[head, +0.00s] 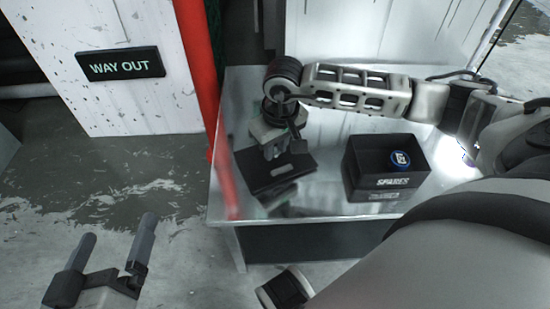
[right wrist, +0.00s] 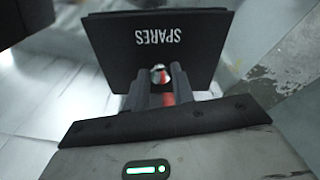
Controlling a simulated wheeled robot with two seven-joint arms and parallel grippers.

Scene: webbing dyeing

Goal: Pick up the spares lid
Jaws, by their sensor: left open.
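The spares lid (head: 256,176) is a flat black plate, over the left part of the metal table in the head view. In the right wrist view the lid (right wrist: 110,50) shows white SPARES lettering, upside down. My right gripper (head: 275,152) comes down onto the lid; its close-set fingers (right wrist: 163,78) have a small shiny knob between them and appear shut on it. I cannot tell whether the lid touches the table. The open black SPARES box (head: 365,183) stands right of the lid. My left gripper (head: 115,250) is open and empty, low at the left, off the table.
A round blue item with a white mark (head: 400,160) is inside the box. The shiny table (head: 335,130) has bare room behind the box. A red post (head: 197,60) stands at the table's left edge. A WAY OUT sign (head: 120,64) is on the white panel behind.

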